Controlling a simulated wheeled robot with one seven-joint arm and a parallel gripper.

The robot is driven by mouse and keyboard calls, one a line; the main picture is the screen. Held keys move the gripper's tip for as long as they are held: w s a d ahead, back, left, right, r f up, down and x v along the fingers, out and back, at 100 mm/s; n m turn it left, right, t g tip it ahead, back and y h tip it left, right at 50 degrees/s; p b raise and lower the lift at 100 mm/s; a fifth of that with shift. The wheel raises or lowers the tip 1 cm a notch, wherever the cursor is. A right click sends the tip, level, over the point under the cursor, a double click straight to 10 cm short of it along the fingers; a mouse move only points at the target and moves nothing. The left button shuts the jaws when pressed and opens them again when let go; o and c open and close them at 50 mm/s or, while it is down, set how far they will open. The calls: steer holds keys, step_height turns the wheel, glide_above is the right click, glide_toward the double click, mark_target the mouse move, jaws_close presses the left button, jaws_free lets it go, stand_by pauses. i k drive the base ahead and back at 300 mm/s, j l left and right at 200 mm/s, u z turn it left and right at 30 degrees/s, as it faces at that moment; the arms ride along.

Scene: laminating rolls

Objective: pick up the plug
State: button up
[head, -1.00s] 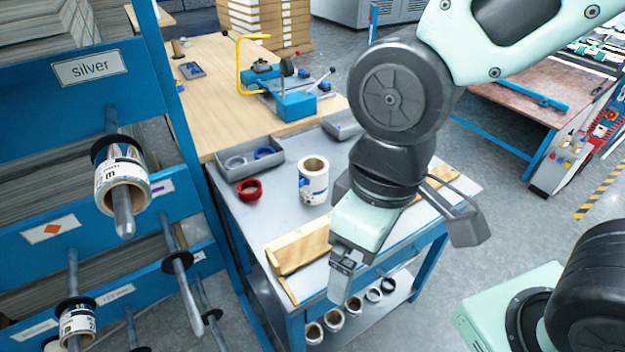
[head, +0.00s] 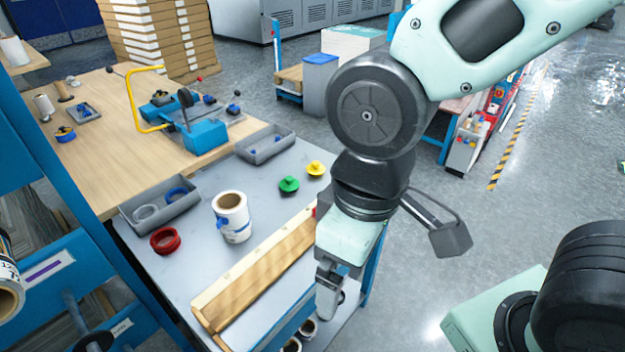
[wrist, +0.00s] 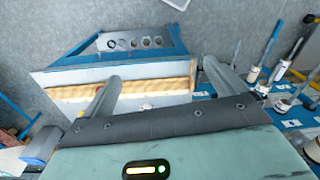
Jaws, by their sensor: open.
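A green plug (head: 289,185) and a yellow plug (head: 315,169) stand apart from each other on the grey worktable (head: 262,190), toward its far right side. A small red piece (head: 322,208) shows beside my arm, mostly hidden, so I cannot tell what it is. My gripper (head: 328,300) points down by the near right edge of the table, apart from both plugs. In the wrist view its two fingers (wrist: 160,74) are spread with nothing between them.
A white roll (head: 231,216) with a blue band, a red ring (head: 165,240) and two grey trays (head: 160,205) (head: 264,145) are on the table. A wooden rail (head: 258,270) runs along its near edge. A blue rack (head: 45,270) stands at left.

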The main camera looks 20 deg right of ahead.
mark_target(290, 185)
steer(key=i+l+u, duration=0.1)
steer(key=u, duration=0.3)
steer(key=l+u, duration=0.15)
steer(key=u, duration=0.2)
steer(key=i+l+u, duration=0.15)
steer(key=l+u, duration=0.15)
steer(key=l, duration=0.6)
steer(key=l+u, duration=0.3)
steer(key=l, duration=0.65)
steer(key=i+l, duration=0.1)
steer(key=l, duration=0.6)
